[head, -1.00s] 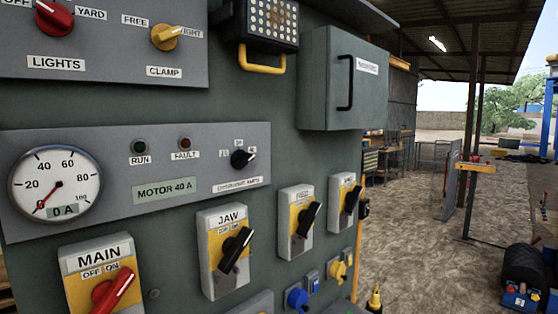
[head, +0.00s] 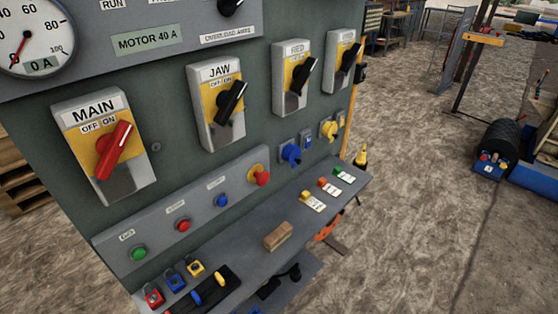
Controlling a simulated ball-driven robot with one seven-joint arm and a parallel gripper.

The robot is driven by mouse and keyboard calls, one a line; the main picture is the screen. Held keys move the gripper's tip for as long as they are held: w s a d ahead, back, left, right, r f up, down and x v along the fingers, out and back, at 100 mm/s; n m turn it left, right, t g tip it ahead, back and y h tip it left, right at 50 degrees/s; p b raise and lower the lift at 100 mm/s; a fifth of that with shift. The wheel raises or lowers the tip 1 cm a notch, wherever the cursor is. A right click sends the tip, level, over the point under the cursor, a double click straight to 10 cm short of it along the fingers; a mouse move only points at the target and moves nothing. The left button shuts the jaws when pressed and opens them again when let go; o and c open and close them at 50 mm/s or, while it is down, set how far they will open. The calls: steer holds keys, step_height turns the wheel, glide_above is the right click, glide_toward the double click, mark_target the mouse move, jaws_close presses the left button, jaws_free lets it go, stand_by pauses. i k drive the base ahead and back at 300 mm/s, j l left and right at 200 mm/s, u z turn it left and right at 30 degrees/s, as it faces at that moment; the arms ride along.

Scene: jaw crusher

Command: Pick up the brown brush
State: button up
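A small brown block-shaped brush (head: 278,236) lies on the narrow grey shelf (head: 262,262) along the bottom of the control panel. It sits near the middle of the shelf, with clear surface around it. My gripper is not in the head view, so its state does not show.
Padlocks (head: 174,281) and a black holder (head: 205,290) are left of the brush. Tagged locks (head: 306,198) lie to its right. Above are push buttons (head: 183,224) and the red MAIN switch (head: 113,150). The gravel floor (head: 420,210) to the right is open.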

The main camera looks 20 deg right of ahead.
mark_target(281, 232)
steer(key=i+l+u, duration=0.4)
steer(key=i, duration=0.2)
steer(key=i+l+u, duration=0.4)
steer(key=i+l, duration=0.1)
steer(key=i, duration=0.1)
